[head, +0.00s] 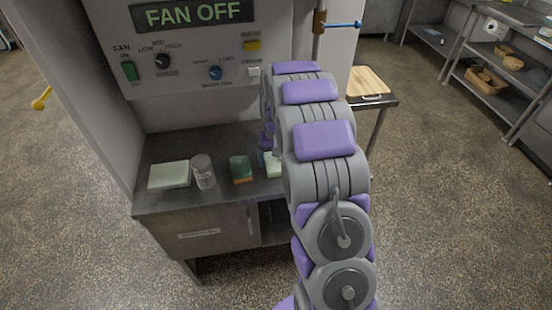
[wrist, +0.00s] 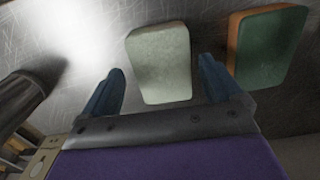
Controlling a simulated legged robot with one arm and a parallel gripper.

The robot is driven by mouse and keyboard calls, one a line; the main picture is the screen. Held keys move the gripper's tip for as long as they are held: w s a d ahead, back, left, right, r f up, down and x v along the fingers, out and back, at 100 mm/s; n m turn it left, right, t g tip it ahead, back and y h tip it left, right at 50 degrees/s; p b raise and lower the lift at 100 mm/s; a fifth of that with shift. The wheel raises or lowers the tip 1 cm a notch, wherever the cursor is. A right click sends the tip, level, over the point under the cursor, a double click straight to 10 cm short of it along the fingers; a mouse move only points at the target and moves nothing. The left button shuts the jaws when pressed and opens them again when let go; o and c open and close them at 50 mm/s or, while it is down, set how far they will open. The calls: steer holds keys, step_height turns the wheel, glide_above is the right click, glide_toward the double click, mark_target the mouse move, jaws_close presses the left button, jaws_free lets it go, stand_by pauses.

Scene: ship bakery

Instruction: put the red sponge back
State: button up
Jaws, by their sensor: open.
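No plainly red sponge shows. A sponge with a dark green top and an orange-red side (head: 241,169) lies on the metal counter, and it also shows at the upper right of the wrist view (wrist: 270,48). A pale greenish-white block, likely another sponge (head: 273,166), lies to its right, partly hidden by my arm. My gripper (wrist: 162,66) is open and empty, its blue fingers on either side of the pale block (wrist: 160,52) in the wrist view. I cannot tell whether they touch it. The green-topped sponge is outside the fingers, beyond the right one.
A clear jar (head: 203,173) and a pale flat slab (head: 169,176) stand left on the counter (head: 190,201). A control panel (head: 190,60) reading FAN OFF overhangs behind. A wooden board (head: 367,80) lies on a side table at right. Shelves (head: 490,85) stand far right.

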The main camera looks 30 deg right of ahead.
mark_target(276, 162)
step_height(276, 162, up, 10)
steer(key=r+p, duration=0.1)
steer(key=p, duration=0.2)
steer(key=s+a+r, duration=0.6)
steer(key=s, duration=0.2)
steer(key=s+a+n, duration=0.1)
steer(key=s+a, duration=0.2)
steer(key=s, duration=0.7)
steer(key=s+a+r+n+g, duration=0.1)
steer(key=s+a, duration=0.2)
steer(key=s, duration=0.8)
steer(key=s+a+n, duration=0.1)
steer(key=s+a, duration=0.3)
steer(key=s, duration=0.6)
steer(key=shift+s+r+g, duration=0.25)
steer(key=shift+r+g, duration=0.05)
steer(key=shift+g, duration=0.1)
steer(key=shift+a, duration=0.1)
